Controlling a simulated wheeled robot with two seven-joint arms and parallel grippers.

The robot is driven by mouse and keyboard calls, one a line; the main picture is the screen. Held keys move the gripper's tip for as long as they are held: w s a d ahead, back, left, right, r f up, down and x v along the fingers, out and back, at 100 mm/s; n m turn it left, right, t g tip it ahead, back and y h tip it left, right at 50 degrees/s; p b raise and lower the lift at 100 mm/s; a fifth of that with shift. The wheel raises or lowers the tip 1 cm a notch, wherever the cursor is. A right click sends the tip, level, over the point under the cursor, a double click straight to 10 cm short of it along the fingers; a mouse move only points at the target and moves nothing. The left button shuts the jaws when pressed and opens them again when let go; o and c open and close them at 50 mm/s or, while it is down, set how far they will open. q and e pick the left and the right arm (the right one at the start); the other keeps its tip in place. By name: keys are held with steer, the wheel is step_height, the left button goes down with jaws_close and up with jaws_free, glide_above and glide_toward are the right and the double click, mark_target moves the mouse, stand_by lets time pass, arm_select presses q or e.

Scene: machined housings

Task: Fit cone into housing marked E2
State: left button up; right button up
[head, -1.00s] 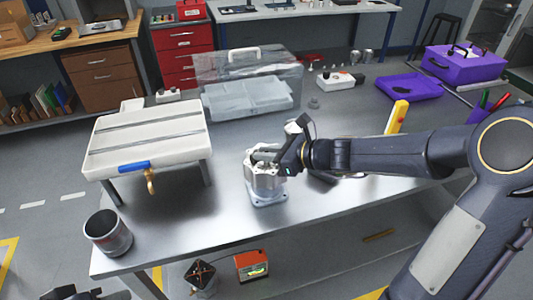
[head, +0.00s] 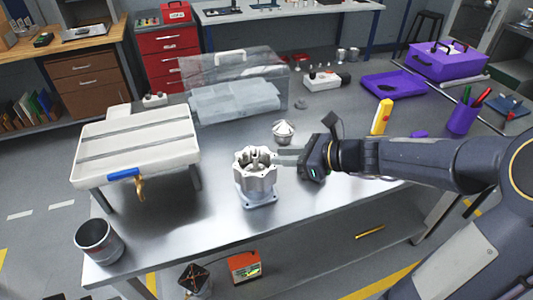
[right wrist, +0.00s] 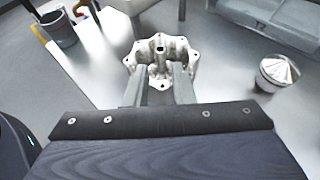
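A silver machined housing (head: 254,187) stands upright on the bench, its scalloped open top facing up and a post visible inside. It also shows in the right wrist view (right wrist: 184,49), beyond the fingers. No E2 mark is legible. My left gripper is out of view.
A clear case (head: 238,100) stands behind. A yellow tool (head: 381,117) and purple tray (head: 395,84) are at right.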

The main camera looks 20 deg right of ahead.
steer(key=s+f+n+g+h, duration=0.1)
steer(key=s+n+h, duration=0.2)
steer(key=s+n, duration=0.8)
steer(key=s+f+n+g+h, duration=0.1)
steer(key=s+n+g+h, duration=0.1)
steer(key=s+n, duration=0.9)
steer(key=n+h, duration=0.1)
steer(key=n, duration=0.2)
steer(key=shift+s+f+g, duration=0.15)
steer(key=shift+f+g, duration=0.15)
steer(key=shift+f, duration=0.05)
